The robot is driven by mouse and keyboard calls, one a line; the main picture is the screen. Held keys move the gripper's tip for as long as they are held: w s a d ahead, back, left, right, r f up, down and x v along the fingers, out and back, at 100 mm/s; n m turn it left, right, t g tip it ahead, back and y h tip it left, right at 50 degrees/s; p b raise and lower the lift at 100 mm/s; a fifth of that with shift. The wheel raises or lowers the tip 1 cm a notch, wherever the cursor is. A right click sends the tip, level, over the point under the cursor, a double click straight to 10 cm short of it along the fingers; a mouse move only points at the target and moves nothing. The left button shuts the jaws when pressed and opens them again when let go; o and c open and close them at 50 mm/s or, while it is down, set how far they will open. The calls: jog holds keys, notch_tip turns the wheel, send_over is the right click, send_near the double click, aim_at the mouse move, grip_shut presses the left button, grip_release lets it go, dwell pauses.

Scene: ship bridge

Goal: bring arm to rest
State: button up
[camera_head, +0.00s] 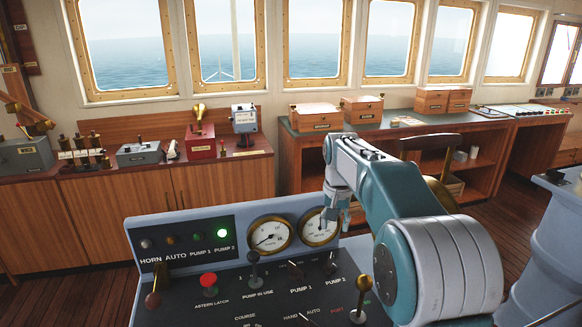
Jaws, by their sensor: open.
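My arm, teal and light grey, reaches in from the lower right over a blue control console (290,205). It bends at the top and its end points down. My gripper (335,220) is open and empty in front of the right-hand round gauge (321,238), partly covering it. I cannot tell whether the fingertips touch anything.
The console holds a red knob (208,280), a pump lever (254,262), a left gauge (269,237) and a brass-topped lever (361,296) close to my arm. Wooden cabinets (110,218) with instruments and boxes stand behind, below the windows. Floor shows between console and cabinets.

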jog(key=s+r+n+t, duration=0.1)
jog(key=s+r+t, duration=0.15)
jog(key=s, duration=0.95)
jog(key=s+r+n+t, duration=0.1)
jog(key=s+r+n, duration=0.15)
jog(key=s, duration=1.05)
jog(key=s+f+t, duration=0.1)
jog(key=s+f, duration=0.3)
jog(key=s, duration=0.4)
jog(key=shift+s+f+t, duration=0.25)
jog(key=shift+f+t, duration=0.05)
jog(key=shift+t, duration=0.05)
